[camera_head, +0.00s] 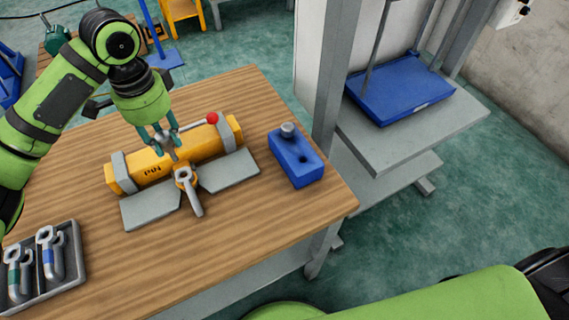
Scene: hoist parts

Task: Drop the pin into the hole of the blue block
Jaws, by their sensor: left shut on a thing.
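The blue block (293,165) sits on the table toward its right edge. It has a dark hole (302,159) in its top and a grey cylindrical stub (288,129) at its far end. My left gripper (167,141) points down over the yellow holder (137,177) marked PIN, left of the blue block. It is shut on a small grey piece, apparently the pin (173,155), mostly hidden by the fingers. A rod with a red ball (212,118) shows just right of the fingers. My right gripper is not in view.
A grey eye-shaped part (188,184) lies in front of the yellow holder, between two grey plates (152,207). A tray (80,262) with shackles stands at the near left. A grey post (336,75) rises beyond the blue block. The near middle table is clear.

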